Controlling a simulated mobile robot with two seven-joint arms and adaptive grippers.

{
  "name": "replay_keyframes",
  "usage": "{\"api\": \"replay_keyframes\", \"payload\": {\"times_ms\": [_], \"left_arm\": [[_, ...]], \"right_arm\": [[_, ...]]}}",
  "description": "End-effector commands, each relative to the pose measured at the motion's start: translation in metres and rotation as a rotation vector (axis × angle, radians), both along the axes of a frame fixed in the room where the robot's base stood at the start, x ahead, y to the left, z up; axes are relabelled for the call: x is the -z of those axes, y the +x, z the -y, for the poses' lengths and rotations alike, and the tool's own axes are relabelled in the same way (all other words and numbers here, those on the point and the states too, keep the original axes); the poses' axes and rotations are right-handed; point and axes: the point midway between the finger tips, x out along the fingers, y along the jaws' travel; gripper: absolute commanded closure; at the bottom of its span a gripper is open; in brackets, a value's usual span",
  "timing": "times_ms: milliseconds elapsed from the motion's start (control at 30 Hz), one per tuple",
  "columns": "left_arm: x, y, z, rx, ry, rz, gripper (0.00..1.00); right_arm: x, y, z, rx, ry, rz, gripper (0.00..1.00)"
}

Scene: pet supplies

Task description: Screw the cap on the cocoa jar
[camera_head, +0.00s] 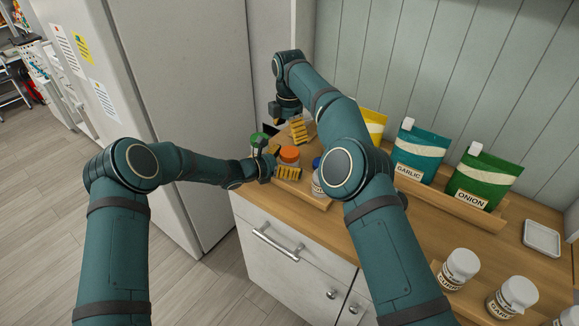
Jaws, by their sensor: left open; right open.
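A jar with an orange cap (289,154) stands at the left end of the counter, partly behind my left gripper. A green cap (258,139) shows just left of it; what is under it is hidden by my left gripper. A blue-topped jar (317,182) stands to the right, partly covered by my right arm. I cannot read which is the cocoa jar. My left gripper (275,161) is open, close beside the orange-capped jar and the green cap. My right gripper (286,133) is open behind them, pointing down; whether it touches anything is unclear.
Yellow (374,125), teal garlic (420,150) and green onion (483,178) pouches stand in a wooden rack along the wall. White-lidded jars (461,266) stand front right, near a small white dish (541,238). The refrigerator (190,100) borders the counter (345,235) on the left.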

Motion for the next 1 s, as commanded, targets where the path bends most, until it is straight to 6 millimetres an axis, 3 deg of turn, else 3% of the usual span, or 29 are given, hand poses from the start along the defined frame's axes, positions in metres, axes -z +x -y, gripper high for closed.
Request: {"api": "replay_keyframes", "payload": {"times_ms": [267, 300, 500, 533, 667, 700, 867, 1000], "left_arm": [[0.0005, 0.0007, 0.0009, 0.0, 0.0, 0.0, 0.0], [0.0005, 0.0007, 0.0009, 0.0, 0.0, 0.0, 0.04], [0.0004, 0.0005, 0.0009, 0.0, 0.0, 0.0, 0.74], [0.0005, 0.0004, 0.001, 0.001, 0.0, 0.0, 0.81], [0.0006, 0.0004, 0.0008, 0.0, 0.001, -0.001, 0.81], [0.0006, 0.0004, 0.0008, 0.0, 0.001, -0.001, 1.0], [0.0007, 0.0004, 0.0007, 0.0, 0.001, -0.001, 1.0], [0.0007, 0.0005, 0.0006, 0.0, 0.001, -0.001, 1.0]], "right_arm": [[0.0, 0.0, 0.0, 0.0, 0.0, 0.0, 0.13], [0.0, 0.0, 0.0, 0.0, 0.0, 0.0, 0.13], [0.0, 0.0, 0.0, 0.0, 0.0, 0.0, 0.13], [0.0, 0.0, 0.0, 0.0, 0.0, 0.0, 0.13], [0.0, 0.0, 0.0, 0.0, 0.0, 0.0, 0.13], [0.0, 0.0, 0.0, 0.0, 0.0, 0.0, 0.13], [0.0001, -0.0001, 0.0001, 0.053, -0.002, -0.001, 0.13], [0.0001, -0.0005, 0.0004, 0.225, -0.005, -0.003, 0.13]]}}
